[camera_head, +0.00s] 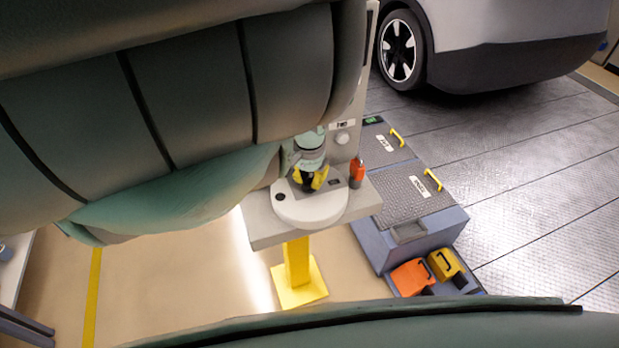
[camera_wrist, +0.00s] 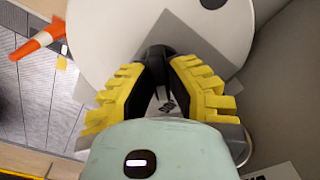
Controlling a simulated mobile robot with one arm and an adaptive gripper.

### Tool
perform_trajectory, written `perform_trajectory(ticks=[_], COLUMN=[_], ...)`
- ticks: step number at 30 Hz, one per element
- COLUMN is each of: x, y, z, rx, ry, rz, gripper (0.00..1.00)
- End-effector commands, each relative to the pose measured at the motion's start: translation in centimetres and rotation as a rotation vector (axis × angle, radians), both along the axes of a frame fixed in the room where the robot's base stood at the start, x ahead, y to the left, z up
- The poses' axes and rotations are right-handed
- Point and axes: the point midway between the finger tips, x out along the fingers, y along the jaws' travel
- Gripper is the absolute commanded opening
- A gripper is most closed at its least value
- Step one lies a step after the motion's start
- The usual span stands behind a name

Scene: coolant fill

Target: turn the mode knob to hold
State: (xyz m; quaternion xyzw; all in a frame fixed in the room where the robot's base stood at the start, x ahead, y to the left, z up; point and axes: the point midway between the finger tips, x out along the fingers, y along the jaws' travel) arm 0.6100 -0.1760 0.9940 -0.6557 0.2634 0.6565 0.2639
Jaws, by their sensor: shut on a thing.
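My gripper (camera_head: 311,184) reaches down onto a round white disc (camera_head: 297,214) on the pedestal's grey shelf (camera_head: 266,236). In the wrist view, its yellow-padded fingers (camera_wrist: 157,62) close in on a dark piece over the white disc (camera_wrist: 103,38). This dark piece seems to be the mode knob; the fingertips hide most of it, and its pointing direction cannot be read. A small dark label (camera_wrist: 168,104) shows between the fingers, its text unreadable. A round white dial (camera_head: 343,138) sits on the upright panel behind, apart from my gripper.
A grey-topped cabinet (camera_head: 405,195) with yellow handles is close on the right. Orange (camera_head: 411,275) and yellow (camera_head: 445,264) boxes sit below it. A car (camera_head: 500,45) is behind.

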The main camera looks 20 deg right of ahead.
Motion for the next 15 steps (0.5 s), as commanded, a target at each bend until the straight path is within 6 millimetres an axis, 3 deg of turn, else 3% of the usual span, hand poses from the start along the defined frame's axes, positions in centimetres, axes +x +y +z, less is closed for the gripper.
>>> perform_trajectory(ticks=[8,15], x=[0.06,0.05], y=[0.00,-0.02], z=[-0.04,0.02], rx=[-0.001,-0.002], ry=[-0.003,-0.002], rz=[0.037,0.174], gripper=[0.00,0.00])
